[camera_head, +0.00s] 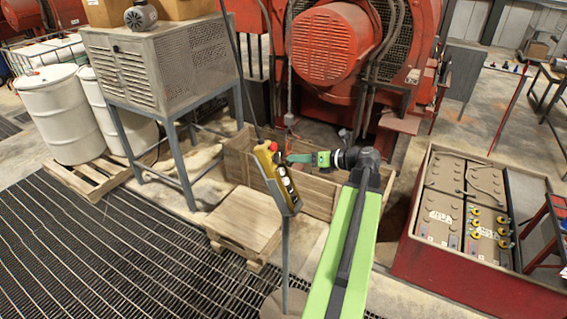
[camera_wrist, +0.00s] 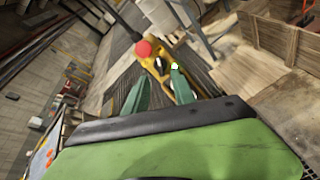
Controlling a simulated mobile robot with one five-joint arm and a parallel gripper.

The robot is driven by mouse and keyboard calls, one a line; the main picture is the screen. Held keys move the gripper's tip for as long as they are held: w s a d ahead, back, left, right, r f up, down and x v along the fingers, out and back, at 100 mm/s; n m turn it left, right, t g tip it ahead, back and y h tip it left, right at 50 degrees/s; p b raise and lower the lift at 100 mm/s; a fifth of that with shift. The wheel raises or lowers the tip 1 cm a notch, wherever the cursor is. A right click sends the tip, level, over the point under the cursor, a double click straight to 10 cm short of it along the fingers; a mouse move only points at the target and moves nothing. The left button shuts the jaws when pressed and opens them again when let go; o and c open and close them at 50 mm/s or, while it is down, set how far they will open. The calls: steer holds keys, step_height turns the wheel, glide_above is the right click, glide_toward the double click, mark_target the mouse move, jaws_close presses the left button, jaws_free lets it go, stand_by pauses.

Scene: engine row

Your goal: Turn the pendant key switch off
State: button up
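The yellow pendant (camera_head: 268,163) sits tilted on a grey stand, left of my gripper in the head view. It has a red button at its top and small dark and silver controls on its face. In the wrist view the pendant (camera_wrist: 183,62) lies beyond my fingers, with the red button (camera_wrist: 144,48) at upper left. A small dark control (camera_wrist: 158,66) shows between the fingertips; I cannot tell whether it is the key switch or how it is turned. My gripper (camera_head: 290,158) has its green fingers apart, close to the pendant's face; contact cannot be told.
A wooden crate (camera_head: 318,196) stands behind the pendant, and a pallet (camera_head: 243,222) lies left of its stand. A red-rimmed battery box (camera_head: 440,262) is at right. A perforated metal cabinet (camera_head: 200,55) on legs stands at left. The grated floor (camera_head: 110,260) at front left is clear.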

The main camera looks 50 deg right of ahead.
mark_target(277, 158)
steer(key=b+x, duration=0.1)
steer(key=x, duration=0.6)
steer(key=shift+b, duration=0.35)
jaws_close()
steer(key=shift+d, duration=0.1)
